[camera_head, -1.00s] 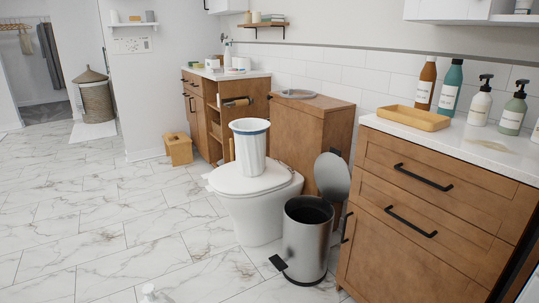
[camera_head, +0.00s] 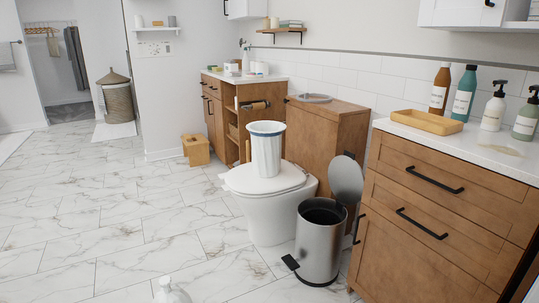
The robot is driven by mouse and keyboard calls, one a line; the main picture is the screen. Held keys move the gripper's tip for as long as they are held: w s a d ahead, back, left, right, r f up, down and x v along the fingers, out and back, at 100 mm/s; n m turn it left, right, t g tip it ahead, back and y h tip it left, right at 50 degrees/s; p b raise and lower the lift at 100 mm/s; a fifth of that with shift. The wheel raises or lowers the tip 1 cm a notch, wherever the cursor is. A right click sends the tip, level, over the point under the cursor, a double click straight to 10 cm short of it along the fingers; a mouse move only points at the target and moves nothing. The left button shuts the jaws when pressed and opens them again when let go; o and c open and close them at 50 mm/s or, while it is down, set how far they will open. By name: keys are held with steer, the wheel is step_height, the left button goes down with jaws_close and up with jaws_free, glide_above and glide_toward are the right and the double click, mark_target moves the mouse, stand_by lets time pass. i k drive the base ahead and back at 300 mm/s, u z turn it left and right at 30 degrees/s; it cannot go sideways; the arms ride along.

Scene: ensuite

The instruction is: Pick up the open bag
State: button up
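My gripper is not clearly seen in this view. A small white rounded shape shows at the bottom edge, and I cannot tell what it is.
A steel pedal bin (camera_head: 320,245) with its lid up stands right of the toilet. A wooden drawer cabinet (camera_head: 425,215) fills the right side. The marble-tiled floor (camera_head: 130,225) at left is clear.

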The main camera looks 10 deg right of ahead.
mark_target(266, 136)
steer(key=u, duration=0.05)
steer(key=i, duration=0.9)
steer(key=z, duration=0.1)
